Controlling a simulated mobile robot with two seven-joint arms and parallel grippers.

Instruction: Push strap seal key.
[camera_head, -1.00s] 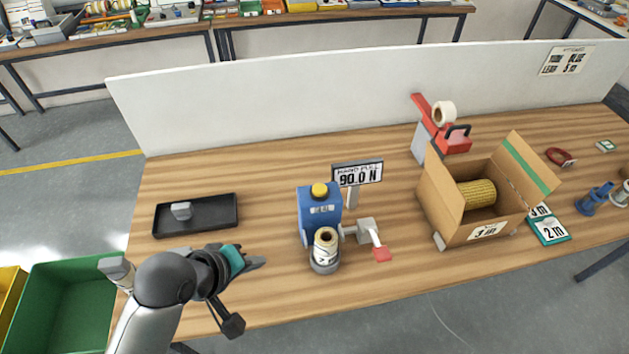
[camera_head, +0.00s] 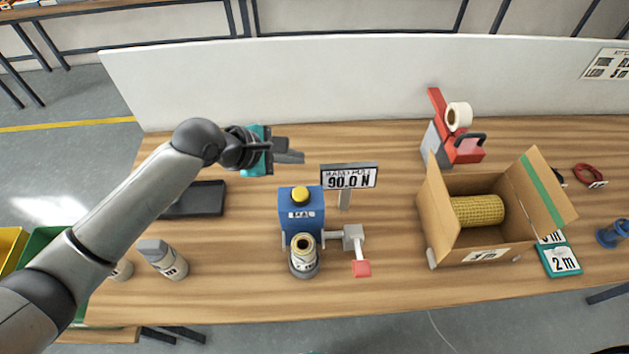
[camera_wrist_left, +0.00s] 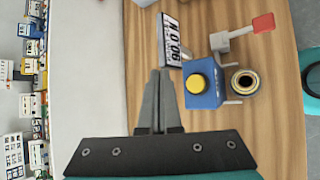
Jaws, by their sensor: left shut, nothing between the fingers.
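A blue device (camera_head: 303,213) with a round yellow key (camera_head: 300,195) on top stands on the wooden table. Its sign (camera_head: 349,177) reads 90.0 N, and a side arm ends in a red pad (camera_head: 361,268). My left gripper (camera_head: 303,157) is shut and empty, held above the table behind the device, apart from the yellow key. In the left wrist view, the shut fingers (camera_wrist_left: 160,75) point toward the sign, with the yellow key (camera_wrist_left: 196,83) to their right on the blue device (camera_wrist_left: 205,98). My right gripper is in neither view.
An open cardboard box (camera_head: 437,215) with a yellow roll stands to the right, with a red tape dispenser (camera_head: 465,150) behind it. A black tray (camera_head: 196,199) lies left, partly behind my arm. A white panel (camera_head: 300,85) closes off the table's back.

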